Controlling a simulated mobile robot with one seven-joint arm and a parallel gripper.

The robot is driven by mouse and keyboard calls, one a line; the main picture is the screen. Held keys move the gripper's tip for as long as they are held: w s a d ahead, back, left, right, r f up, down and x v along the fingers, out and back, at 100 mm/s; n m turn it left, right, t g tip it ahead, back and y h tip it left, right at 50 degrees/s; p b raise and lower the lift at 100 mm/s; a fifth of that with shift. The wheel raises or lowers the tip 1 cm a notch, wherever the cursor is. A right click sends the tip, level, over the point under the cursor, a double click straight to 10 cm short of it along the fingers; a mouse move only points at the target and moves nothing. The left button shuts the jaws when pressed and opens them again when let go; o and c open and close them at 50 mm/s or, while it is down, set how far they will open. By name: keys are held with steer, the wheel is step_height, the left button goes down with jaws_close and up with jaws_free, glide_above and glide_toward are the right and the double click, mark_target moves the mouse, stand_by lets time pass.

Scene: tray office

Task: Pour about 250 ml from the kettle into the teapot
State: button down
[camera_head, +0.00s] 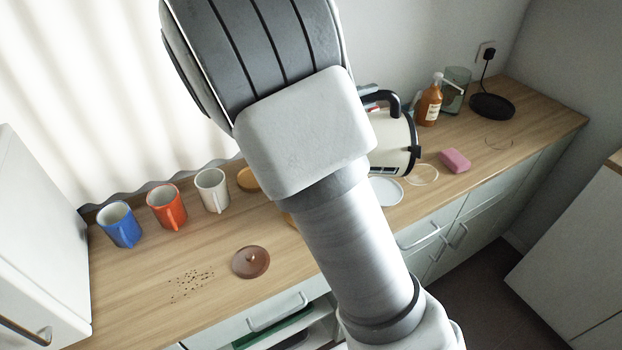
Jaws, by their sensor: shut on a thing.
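The cream kettle (393,142) with a black handle shows just right of my arm, tipped, with its black-rimmed end toward the right. Its left part is hidden behind my arm. My gripper (369,89) is mostly hidden too; only a small grey part shows at the kettle's handle, and it is shut on the kettle. The teapot is not clearly seen; ochre pieces (247,179) show beside my arm and may belong to it or to another thing. A brown lid with a knob (251,262) lies on the counter. No stream of water is visible.
Blue (119,225), orange (167,207) and white (212,190) mugs stand along the back left. Dark crumbs (190,284) lie in front. A white plate (385,191), pink sponge (454,161), amber pump bottle (428,105), green jar (455,90) and black kettle base (491,105) are right.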

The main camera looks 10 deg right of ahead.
mark_target(406, 117)
steer(key=d, duration=0.2)
steer(key=d+f+y, duration=0.1)
steer(key=d, duration=0.1)
steer(key=d+f+m+y+p, duration=0.1)
steer(key=d, duration=0.1)
steer(key=shift+s+f+g, duration=0.1)
steer(key=shift+g, duration=0.3)
steer(key=shift+y, duration=0.9)
steer(key=d+f+b, duration=0.2)
steer(key=d+f, duration=0.1)
steer(key=shift+d+f+m+g+y, duration=0.15)
steer(key=shift+d+m+g+y, duration=0.15)
steer(key=shift+d+y, duration=0.2)
